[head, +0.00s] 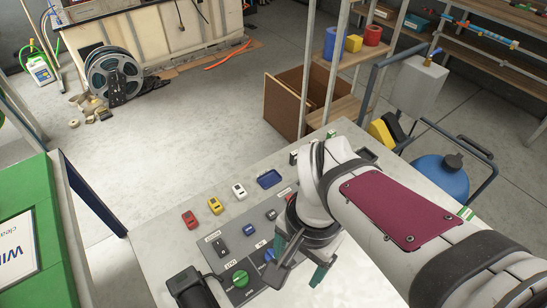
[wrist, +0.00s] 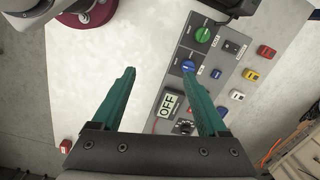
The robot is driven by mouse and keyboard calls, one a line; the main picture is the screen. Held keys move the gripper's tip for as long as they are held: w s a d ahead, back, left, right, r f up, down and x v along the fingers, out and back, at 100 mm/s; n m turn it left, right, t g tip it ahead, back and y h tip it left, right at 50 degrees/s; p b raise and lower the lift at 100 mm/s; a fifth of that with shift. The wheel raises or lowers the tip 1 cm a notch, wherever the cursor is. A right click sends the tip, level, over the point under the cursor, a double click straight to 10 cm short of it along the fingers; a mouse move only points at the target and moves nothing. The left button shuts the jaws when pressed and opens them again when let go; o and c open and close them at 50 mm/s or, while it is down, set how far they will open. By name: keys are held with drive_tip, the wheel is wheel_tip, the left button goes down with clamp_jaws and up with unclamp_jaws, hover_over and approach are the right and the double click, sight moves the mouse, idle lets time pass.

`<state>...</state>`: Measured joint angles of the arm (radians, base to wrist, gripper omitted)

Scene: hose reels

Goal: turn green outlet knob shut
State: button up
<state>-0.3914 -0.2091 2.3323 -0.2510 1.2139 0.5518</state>
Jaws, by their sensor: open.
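The green outlet knob (head: 240,279) is a round knob on the grey control panel, near its front-left end. It also shows in the wrist view (wrist: 202,35), beyond my fingertips and up to the right; I cannot tell its setting. A blue knob (wrist: 188,67) sits beside it, partly hidden behind my gripper in the head view (head: 269,255). My gripper (wrist: 158,73) has two green fingers spread wide with nothing between them. In the head view my gripper (head: 301,272) is over the table, right of the green knob. The right finger's tip lies close to the blue knob in the wrist view.
An OFF display (wrist: 168,103) and black dial (wrist: 184,127) sit by the right finger. A black device (head: 186,286) stands left of the green knob.

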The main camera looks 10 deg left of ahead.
hover_over(240, 276)
wheel_tip(240, 276, down, 4)
drive_tip(key=shift+m+h, duration=0.3)
wheel_tip(240, 276, down, 16)
drive_tip(key=shift+r, duration=0.25)
clamp_jaws()
